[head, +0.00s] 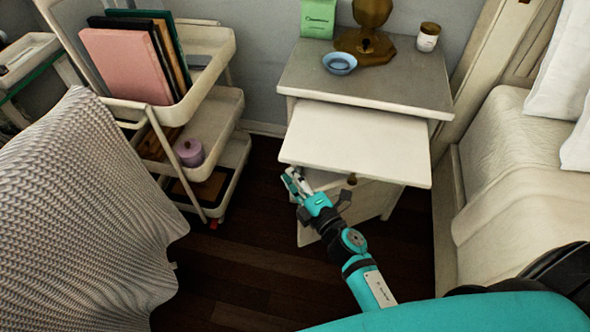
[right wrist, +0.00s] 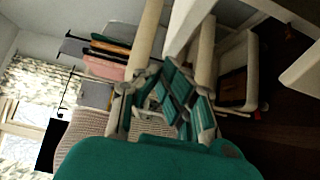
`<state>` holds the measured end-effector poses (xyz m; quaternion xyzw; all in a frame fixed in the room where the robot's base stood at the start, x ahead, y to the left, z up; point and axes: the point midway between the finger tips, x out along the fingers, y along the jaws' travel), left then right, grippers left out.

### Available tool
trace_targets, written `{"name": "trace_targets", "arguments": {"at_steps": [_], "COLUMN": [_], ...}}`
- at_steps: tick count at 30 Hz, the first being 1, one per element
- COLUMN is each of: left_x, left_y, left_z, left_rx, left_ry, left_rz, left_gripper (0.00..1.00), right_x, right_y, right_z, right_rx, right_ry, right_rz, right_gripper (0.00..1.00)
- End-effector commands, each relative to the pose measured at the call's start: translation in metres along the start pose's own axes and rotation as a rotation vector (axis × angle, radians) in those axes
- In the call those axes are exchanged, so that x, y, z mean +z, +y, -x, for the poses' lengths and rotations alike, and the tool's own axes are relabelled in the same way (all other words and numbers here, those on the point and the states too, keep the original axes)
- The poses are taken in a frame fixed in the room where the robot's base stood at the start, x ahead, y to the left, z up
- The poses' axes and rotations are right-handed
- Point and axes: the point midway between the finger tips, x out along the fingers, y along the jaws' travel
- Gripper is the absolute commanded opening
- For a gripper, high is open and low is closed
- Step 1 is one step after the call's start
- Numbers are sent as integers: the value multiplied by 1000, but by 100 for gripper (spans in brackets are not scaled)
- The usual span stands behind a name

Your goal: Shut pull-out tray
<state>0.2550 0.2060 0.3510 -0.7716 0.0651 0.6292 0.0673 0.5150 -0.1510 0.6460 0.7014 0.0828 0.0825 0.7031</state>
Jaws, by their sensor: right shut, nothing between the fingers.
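The pull-out tray (head: 357,142) is a flat white board. It sticks out toward me from the nightstand (head: 400,88), just under its grey top. My right gripper (head: 289,176) is shut and empty. It is below the tray's front left corner in the head view, and I cannot tell whether it touches the tray. The gripper (right wrist: 170,88) also shows in the right wrist view, with pale furniture edges beyond it. My left gripper is not in view.
The nightstand top holds a blue bowl (head: 339,63), a brass lamp base (head: 366,46), a jar (head: 428,37) and a green packet (head: 317,19). A white cart (head: 222,110) with books stands left, a bed (head: 510,150) right. Dark floor (head: 255,250) is open between.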

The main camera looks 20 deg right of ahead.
Motion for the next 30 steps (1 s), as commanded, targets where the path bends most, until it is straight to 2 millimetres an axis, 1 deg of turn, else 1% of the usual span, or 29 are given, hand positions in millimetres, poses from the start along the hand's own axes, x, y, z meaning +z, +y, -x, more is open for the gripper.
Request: {"name": "trace_targets", "arguments": {"at_steps": [2,6,18,22,26,29,30], "left_x": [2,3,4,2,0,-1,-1], "left_y": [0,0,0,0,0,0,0], "left_z": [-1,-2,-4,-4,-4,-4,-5], "left_rx": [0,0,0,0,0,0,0], "left_ry": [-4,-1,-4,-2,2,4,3], "left_rz": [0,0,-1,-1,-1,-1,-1], "left_gripper": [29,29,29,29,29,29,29], "right_x": [6,12,13,18,33,50,59], "right_y": [0,0,0,0,1,1,1], "right_z": [-7,-12,-13,-19,-33,-50,-59], "right_rx": [1,0,0,1,2,2,2], "right_ry": [1,1,1,1,1,1,1], "right_rz": [0,-1,-2,-1,3,4,4], "right_gripper": [0,0,0,0,0,0,0]}}
